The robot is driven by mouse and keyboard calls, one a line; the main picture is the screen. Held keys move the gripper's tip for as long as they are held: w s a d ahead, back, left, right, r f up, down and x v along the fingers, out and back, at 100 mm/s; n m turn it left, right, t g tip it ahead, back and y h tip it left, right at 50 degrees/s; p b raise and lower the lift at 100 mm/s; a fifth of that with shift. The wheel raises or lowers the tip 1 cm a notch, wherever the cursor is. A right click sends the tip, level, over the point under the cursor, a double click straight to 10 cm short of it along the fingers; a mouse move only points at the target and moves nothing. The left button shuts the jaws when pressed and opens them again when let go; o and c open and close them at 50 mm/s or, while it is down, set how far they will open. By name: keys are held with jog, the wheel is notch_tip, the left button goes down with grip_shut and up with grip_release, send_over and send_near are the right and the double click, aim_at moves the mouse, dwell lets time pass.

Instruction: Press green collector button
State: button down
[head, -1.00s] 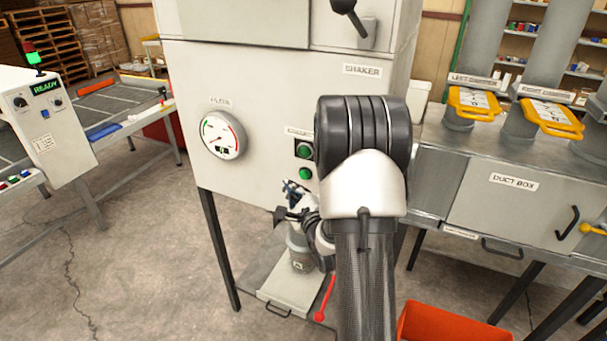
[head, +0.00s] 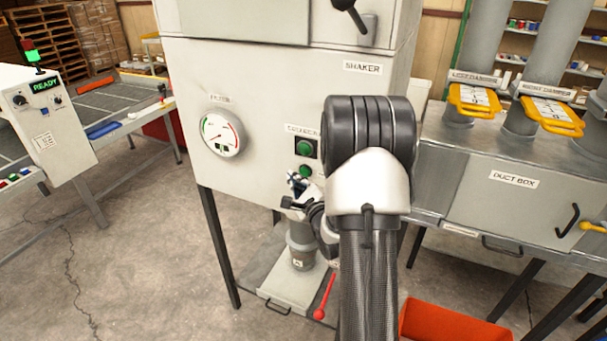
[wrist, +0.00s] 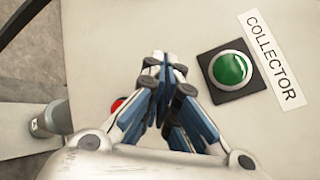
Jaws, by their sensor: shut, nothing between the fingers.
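The green collector button (head: 304,147) sits in a black square plate on the front of the grey shaker cabinet. It also shows in the wrist view (wrist: 231,70), beside the COLLECTOR label (wrist: 272,60). My gripper (head: 295,180) is just below it in the head view, shut and empty. In the wrist view the closed fingertips (wrist: 164,62) are left of the button and apart from it in the picture; the depth gap cannot be told.
A round gauge (head: 221,132) is on the cabinet to the left. Below my gripper are a grey canister (head: 301,245) and a red lever (head: 325,297). The duct box (head: 510,200) stands right, and an orange bin (head: 440,322) is at lower right.

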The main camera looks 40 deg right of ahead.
jog(key=shift+d, duration=0.1)
dwell(0.7)
jog(key=shift+w+d, duration=0.2)
jog(key=shift+d, duration=0.1)
jog(key=shift+w+d, duration=0.15)
jog(key=shift+d, duration=0.35)
dwell(0.7)
jog(key=shift+a, duration=0.1)
jog(key=shift+s+a+b, duration=0.35)
jog(key=shift+a+b, duration=0.05)
jog(key=shift+a, duration=0.35)
jog(key=shift+s+a+b, duration=0.2)
jog(key=shift+s+a, duration=0.1)
jog(key=shift+a, duration=0.5)
jog(key=shift+s+a+b, duration=0.15)
jog(key=shift+s+a, duration=0.2)
jog(key=shift+a, duration=0.4)
jog(key=shift+s+a+b, duration=0.2)
jog(key=shift+s+a, duration=0.1)
jog(key=shift+a, duration=0.5)
